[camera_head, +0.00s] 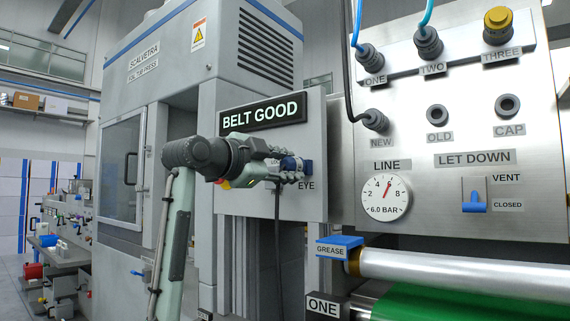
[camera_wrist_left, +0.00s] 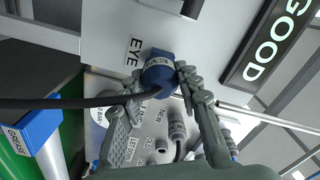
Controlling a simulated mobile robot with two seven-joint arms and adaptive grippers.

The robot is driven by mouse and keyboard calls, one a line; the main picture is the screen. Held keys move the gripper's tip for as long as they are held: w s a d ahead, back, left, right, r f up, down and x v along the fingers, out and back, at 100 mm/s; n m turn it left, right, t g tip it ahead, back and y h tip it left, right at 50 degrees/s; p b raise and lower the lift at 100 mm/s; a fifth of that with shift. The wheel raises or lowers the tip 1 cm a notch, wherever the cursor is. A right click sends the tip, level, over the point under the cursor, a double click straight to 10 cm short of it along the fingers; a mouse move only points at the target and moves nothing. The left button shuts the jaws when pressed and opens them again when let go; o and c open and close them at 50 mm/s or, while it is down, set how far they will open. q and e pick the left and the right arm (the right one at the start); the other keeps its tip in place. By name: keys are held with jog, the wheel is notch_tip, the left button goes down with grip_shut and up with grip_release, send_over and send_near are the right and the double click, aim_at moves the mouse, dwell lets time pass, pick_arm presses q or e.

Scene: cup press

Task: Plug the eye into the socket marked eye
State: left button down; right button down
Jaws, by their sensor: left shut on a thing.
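The eye (camera_wrist_left: 158,72) is a round dark blue plug with a black cable (camera_wrist_left: 70,102) running off to the left in the left wrist view. It sits up against the grey panel beside the EYE label (camera_wrist_left: 133,52). In the head view the eye (camera_head: 290,163) shows as a small blue piece just above the EYE label (camera_head: 306,186). My left gripper (camera_head: 288,172) is shut on it, with one finger on each side; the fingers also show in the left wrist view (camera_wrist_left: 160,90). The socket behind the plug is hidden, so I cannot tell how deep it sits. My right gripper is out of view.
The BELT GOOD display (camera_head: 262,112) is just above my left gripper. To the right is a panel with a LINE gauge (camera_head: 386,197), a blue vent switch (camera_head: 474,194) and several ports. A metal roller (camera_head: 450,272) and a green roller (camera_head: 440,305) lie below it.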

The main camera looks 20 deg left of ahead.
pick_arm(q)
jog(key=shift+p+x, duration=0.55)
jog(key=shift+x, duration=0.3)
jog(key=c, duration=1)
grip_release()
jog(key=v, duration=1.2)
